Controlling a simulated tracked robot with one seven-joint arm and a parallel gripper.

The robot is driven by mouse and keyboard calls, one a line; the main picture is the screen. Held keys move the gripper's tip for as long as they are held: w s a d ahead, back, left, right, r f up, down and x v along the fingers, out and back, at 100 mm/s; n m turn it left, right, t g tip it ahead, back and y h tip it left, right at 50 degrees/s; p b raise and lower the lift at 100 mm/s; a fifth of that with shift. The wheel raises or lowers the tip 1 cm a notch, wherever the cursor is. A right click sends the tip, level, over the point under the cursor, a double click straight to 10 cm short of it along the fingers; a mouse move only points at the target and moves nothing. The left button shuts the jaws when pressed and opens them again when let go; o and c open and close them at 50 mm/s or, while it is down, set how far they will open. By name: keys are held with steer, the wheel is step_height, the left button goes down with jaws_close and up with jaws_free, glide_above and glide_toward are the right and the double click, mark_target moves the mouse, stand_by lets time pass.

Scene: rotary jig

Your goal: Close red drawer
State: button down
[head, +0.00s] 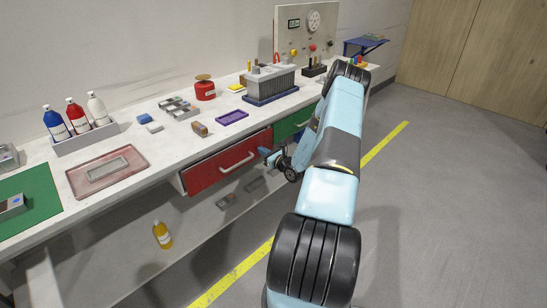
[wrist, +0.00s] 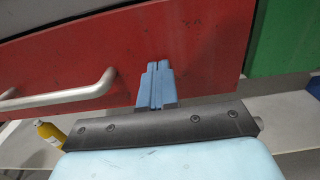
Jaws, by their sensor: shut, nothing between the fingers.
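The red drawer (head: 205,172) is under the workbench top in the head view. It stands out a little from the bench, with its side wall showing at the left. Its silver bar handle (head: 237,162) is on the front. In the wrist view the red drawer front (wrist: 70,55) fills much of the picture, and the handle (wrist: 65,97) is left of my gripper. My gripper (wrist: 157,66) is shut and empty, its blue fingertips pointing at the right part of the red front. I cannot tell whether they touch it. In the head view my gripper (head: 265,152) is right of the handle.
A green drawer (head: 290,125) is right of the red one. A yellow bottle (head: 162,235) and small grey parts stand on the lower shelf. The bench top holds bottles, trays and a purple tray (head: 232,117). The floor at the right is clear.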

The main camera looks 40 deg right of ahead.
steer(key=w, duration=0.3)
steer(key=shift+w+a+r, duration=0.1)
steer(key=shift+a+r, duration=0.15)
steer(key=shift+a, duration=0.1)
steer(key=shift+r, duration=0.1)
steer(key=shift+w+a, duration=0.1)
steer(key=s+d, duration=0.3)
steer(key=s, duration=1.1)
steer(key=shift+s+f, duration=0.4)
